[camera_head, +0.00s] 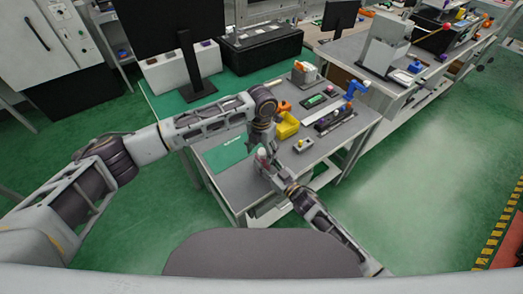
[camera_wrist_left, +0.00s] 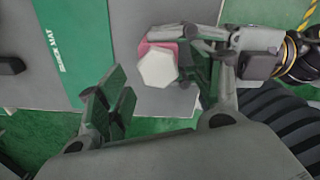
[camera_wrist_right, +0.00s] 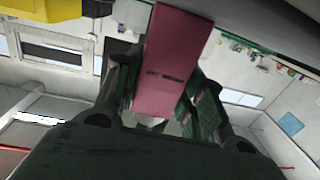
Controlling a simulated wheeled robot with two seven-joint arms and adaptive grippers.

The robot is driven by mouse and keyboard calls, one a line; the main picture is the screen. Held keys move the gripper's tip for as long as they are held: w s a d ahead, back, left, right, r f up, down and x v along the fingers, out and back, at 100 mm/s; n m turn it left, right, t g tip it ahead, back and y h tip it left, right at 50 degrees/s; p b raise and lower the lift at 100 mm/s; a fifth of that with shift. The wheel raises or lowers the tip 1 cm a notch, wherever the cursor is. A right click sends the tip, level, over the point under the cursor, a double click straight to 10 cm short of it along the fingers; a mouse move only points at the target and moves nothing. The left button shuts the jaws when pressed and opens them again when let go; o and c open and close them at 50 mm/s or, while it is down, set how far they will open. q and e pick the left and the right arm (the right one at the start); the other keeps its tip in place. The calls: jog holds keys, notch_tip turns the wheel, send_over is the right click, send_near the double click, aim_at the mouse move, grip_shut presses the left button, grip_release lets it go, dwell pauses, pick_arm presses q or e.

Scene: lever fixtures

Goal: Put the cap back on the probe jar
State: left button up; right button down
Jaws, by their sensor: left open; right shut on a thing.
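The pink probe jar (camera_wrist_right: 172,62) is between the fingers of my right gripper (camera_wrist_right: 163,92), which is shut on it. Small lettering shows on its side. In the left wrist view, a white hexagonal cap (camera_wrist_left: 158,69) sits at the end of the pink jar (camera_wrist_left: 143,48); I cannot tell how tightly it is seated. My left gripper (camera_wrist_left: 158,95) is open, its fingers apart on either side of the cap and not visibly touching it. In the head view, the left gripper (camera_head: 262,141) is just above the jar (camera_head: 261,154), over the table's front part.
The grey table (camera_head: 300,174) carries a green mat (camera_head: 224,151), a yellow bin (camera_head: 287,125), a small grey button box (camera_head: 303,145) and a dark fixture with knobs (camera_head: 335,119). A monitor (camera_head: 168,27) stands behind. Green floor lies open at the right.

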pick_arm(q)
jog(key=shift+r, duration=2.25)
jog(key=shift+c, duration=0.6)
